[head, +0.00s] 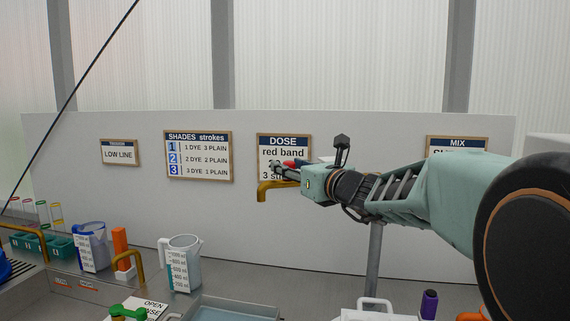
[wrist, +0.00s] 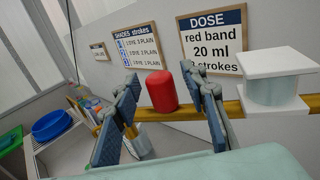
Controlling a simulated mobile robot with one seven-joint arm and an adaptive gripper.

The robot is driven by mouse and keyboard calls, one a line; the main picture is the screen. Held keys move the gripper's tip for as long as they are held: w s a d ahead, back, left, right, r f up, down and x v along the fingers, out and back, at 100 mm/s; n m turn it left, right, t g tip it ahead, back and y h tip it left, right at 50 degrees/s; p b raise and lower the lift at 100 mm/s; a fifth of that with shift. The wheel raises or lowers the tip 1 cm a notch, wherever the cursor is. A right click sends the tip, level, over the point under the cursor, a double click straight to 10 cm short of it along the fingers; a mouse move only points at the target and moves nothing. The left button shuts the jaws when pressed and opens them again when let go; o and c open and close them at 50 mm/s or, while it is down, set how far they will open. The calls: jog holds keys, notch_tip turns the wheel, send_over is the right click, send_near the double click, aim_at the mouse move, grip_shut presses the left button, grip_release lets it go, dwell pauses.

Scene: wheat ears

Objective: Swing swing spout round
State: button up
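The swing spout is a brass-yellow pipe (head: 264,191) with a downturned left end, in front of the DOSE sign in the head view. In the wrist view the pipe (wrist: 184,113) runs across behind my fingers. A red cylindrical knob (wrist: 161,91) stands upright at the pipe; a bit of its red (head: 290,164) shows beside my gripper in the head view. My gripper (wrist: 167,98) is open, its two fingers on either side of the knob in the picture with gaps to both. Whether the knob is within finger depth is unclear. My gripper (head: 281,169) hides part of the pipe.
A white flanged block (wrist: 278,80) sits on the pipe at right. Below are a clear measuring jug (head: 183,262), a blue-rimmed jug (head: 91,247), an orange block (head: 121,249) and a shallow tray (head: 232,309). A white panel (head: 80,190) with signs stands behind.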

jog(key=shift+w+a, duration=0.25)
jog(key=shift+w, duration=0.1)
jog(key=shift+s, duration=0.1)
jog(key=shift+c, duration=0.3)
grip_shut()
